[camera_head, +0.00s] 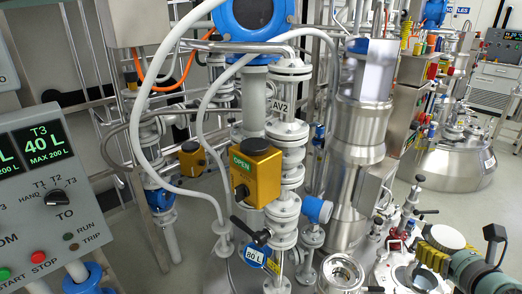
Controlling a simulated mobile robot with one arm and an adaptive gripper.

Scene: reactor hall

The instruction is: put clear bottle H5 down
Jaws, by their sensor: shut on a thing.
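I cannot make out clear bottle H5 anywhere in this view. No gripper fingers can be picked out either. A grey-green and dark rounded part with a black upright piece cuts into the lower right corner, and I cannot tell what it is. What lies below and to the right of the frame is hidden.
A yellow valve box marked OPEN (256,172) stands mid-frame among white pipes. A control panel (45,200) reading 40 L fills the left. A tall steel column (359,130) stands right of centre, with a steel vessel (452,165) behind. An open round port (342,273) is below.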

